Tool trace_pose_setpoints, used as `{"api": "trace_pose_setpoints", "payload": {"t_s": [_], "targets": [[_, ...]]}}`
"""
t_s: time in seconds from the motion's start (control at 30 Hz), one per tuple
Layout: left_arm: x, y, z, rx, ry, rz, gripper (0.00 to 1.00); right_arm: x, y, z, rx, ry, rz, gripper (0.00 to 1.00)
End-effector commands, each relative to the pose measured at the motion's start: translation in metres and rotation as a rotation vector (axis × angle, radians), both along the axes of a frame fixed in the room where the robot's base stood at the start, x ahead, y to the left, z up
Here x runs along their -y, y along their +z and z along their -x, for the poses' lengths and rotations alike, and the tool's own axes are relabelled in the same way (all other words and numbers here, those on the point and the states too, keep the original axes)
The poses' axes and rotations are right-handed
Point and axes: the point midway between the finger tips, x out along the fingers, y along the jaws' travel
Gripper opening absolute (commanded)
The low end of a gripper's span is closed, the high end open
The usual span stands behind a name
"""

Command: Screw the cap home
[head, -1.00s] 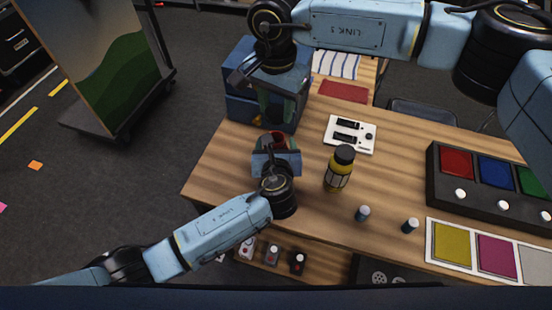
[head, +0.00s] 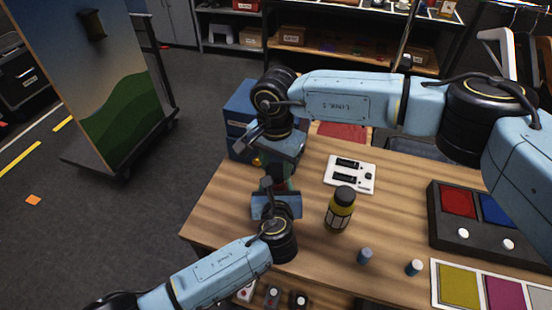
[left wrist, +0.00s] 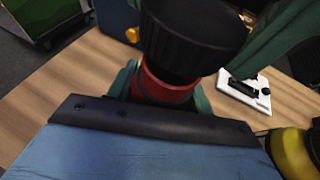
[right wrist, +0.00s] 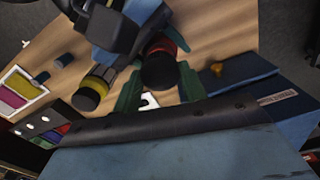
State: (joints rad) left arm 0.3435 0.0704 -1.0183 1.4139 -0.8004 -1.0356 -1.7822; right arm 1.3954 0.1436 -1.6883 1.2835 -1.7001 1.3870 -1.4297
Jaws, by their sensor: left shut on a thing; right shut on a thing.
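My left gripper (head: 276,192) is shut on a red container (left wrist: 163,88), its green fingers on either side of it, above the left part of the table. My right gripper (head: 280,168) is directly above, shut on a ribbed black cap (left wrist: 190,38). In the right wrist view the black cap (right wrist: 160,70) sits between the green fingers, with the red container (right wrist: 168,44) just beyond it. The cap is over the container's top; I cannot tell whether the threads are engaged. In the head view the arms mostly hide both.
A yellow bottle with a black top (head: 340,210) stands close to the right of the grippers. A blue box (head: 240,112) is behind them. A white panel (head: 350,174), small grey pegs (head: 365,256) and a coloured button box (head: 470,222) are on the wooden table (head: 395,215).

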Motion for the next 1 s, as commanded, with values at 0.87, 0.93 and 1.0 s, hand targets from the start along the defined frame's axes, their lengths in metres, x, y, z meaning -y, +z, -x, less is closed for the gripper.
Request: {"api": "trace_pose_setpoints", "payload": {"t_s": [0.87,0.93,1.0], "targets": [[0.000,0.000,0.000,-0.001,0.000,0.000,0.10,0.000,-0.017,0.000,0.001,-0.002,-0.001,0.21],[0.000,0.000,0.000,-0.001,0.000,0.000,0.10,0.000,-0.017,0.000,0.001,-0.002,-0.001,0.21],[0.000,0.000,0.000,-0.001,0.000,0.000,0.10,0.000,-0.017,0.000,0.001,-0.002,-0.001,0.21]]}}
